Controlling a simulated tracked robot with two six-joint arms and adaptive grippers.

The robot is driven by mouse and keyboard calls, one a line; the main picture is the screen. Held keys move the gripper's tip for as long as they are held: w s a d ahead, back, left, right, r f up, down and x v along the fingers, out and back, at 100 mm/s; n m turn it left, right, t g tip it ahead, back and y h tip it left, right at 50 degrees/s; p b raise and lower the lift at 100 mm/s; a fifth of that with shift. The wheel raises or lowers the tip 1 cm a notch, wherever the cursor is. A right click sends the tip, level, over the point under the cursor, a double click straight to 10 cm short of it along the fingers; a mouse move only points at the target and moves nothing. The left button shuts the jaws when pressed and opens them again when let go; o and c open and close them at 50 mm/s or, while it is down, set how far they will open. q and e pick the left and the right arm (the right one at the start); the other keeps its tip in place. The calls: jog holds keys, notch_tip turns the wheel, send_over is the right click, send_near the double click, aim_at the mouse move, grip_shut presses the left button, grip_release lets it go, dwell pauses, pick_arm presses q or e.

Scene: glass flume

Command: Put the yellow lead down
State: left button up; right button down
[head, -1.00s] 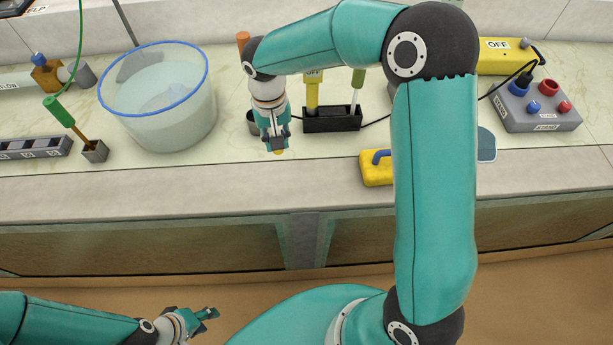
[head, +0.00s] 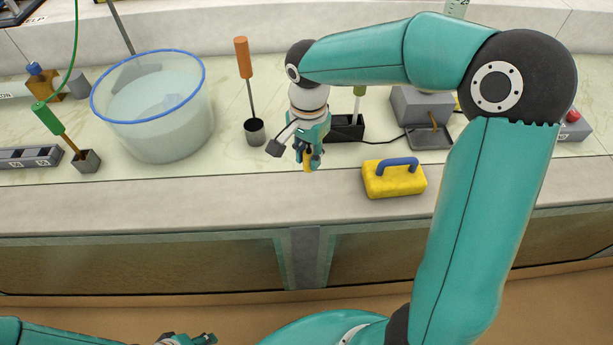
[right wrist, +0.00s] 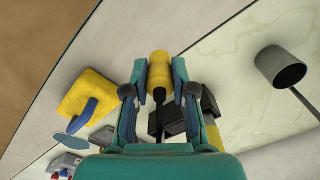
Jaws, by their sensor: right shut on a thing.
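The yellow lead shows as a short yellow piece (right wrist: 160,72) between the fingers of my right gripper (right wrist: 160,85) in the right wrist view. In the head view my right gripper (head: 308,156) is shut on it near the front edge of the bench top, and a bit of yellow shows at the fingertips. I cannot tell from these frames whether the lead touches the surface. My left gripper (head: 192,339) is at the bottom edge of the head view, cut off and away from the bench.
A yellow block with a blue handle (head: 397,182) lies right of my right gripper. A grey cup (head: 255,133) with an orange-handled tool stands left. A black holder (head: 345,131) is behind. A blue-rimmed tub (head: 165,130) stands further left. The front ledge between is clear.

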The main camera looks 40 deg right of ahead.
aim_at(308, 153)
jog(key=shift+f, duration=3.6)
jog(key=c, duration=1)
grip_release()
jog(key=shift+o, duration=0.2)
notch_tip(308, 153, up, 12)
jog(key=shift+r+p, duration=0.1)
jog(key=shift+p, duration=0.2)
